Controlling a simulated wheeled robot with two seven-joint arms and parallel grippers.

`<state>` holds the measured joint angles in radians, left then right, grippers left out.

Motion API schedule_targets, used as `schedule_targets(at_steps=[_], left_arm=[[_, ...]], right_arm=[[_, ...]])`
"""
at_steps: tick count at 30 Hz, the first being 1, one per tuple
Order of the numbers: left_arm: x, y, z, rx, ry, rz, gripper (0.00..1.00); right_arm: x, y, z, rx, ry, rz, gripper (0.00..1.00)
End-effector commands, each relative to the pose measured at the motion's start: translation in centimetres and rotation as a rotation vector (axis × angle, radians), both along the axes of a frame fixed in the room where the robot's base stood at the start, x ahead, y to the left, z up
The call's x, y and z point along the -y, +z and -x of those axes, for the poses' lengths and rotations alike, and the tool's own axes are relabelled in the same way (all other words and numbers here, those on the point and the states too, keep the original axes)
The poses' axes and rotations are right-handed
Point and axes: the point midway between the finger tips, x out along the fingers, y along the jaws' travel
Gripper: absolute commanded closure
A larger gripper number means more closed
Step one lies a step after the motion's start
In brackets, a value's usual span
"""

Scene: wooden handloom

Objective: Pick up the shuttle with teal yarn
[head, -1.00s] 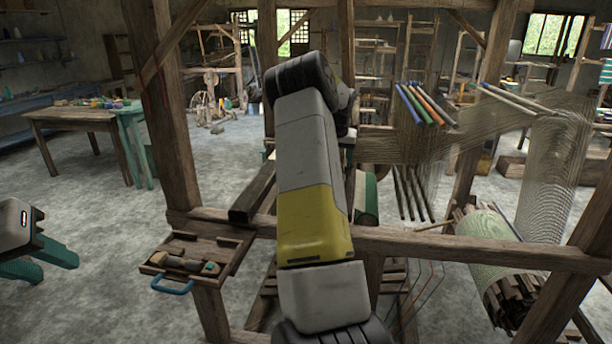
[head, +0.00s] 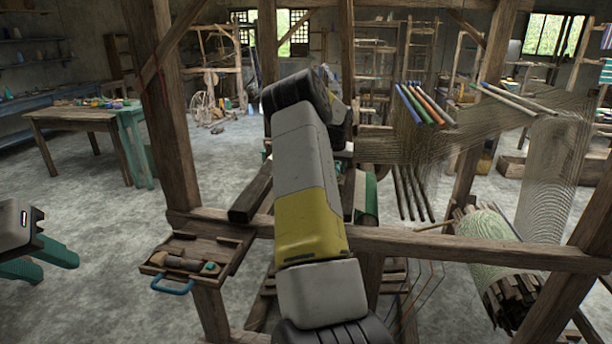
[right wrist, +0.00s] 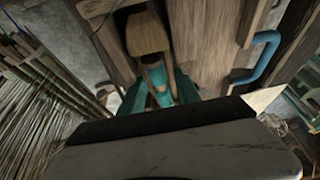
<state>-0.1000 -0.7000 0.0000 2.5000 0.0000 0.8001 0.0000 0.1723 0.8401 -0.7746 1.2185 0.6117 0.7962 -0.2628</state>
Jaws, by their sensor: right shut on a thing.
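In the right wrist view my right gripper (right wrist: 158,90) has teal fingers closed around a wooden piece (right wrist: 147,33) that looks like the shuttle. Teal shows at its middle, but yarn and finger are hard to tell apart. In the head view this gripper is hidden behind my right arm. A wooden tray (head: 228,254) with a blue handle (head: 172,287) is on the loom's left post. Brown wooden pieces (head: 183,263) and a small teal bit (head: 209,267) lie in it. My left gripper (head: 38,258) is at the far left, its teal fingers apart, away from the tray.
A loom beam (head: 430,246) crosses the front. Upright posts (head: 172,130) stand around my right arm. Coloured rods (head: 425,105) and warp threads are at the right, above a cloth roll (head: 490,235). In the right wrist view a blue handle (right wrist: 262,55) is close beside the gripper.

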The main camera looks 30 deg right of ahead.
Motion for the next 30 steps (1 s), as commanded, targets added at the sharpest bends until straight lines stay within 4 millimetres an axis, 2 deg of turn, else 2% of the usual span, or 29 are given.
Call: schedule_targets(at_steps=[11, 27, 30], left_arm=[[0.0, 0.0, 0.0, 0.000, 0.000, 0.000, 0.64], [0.0, 0.0, 0.0, 0.000, 0.000, 0.000, 0.64], [0.0, 0.0, 0.0, 0.000, 0.000, 0.000, 0.64]], right_arm=[[0.0, 0.5, 0.0, 0.002, 0.000, 0.001, 1.00], [0.0, 6.7, -0.1, 0.004, 0.000, 0.002, 1.00], [-0.3, 7.2, 0.4, 0.001, 0.000, -0.002, 1.00]])
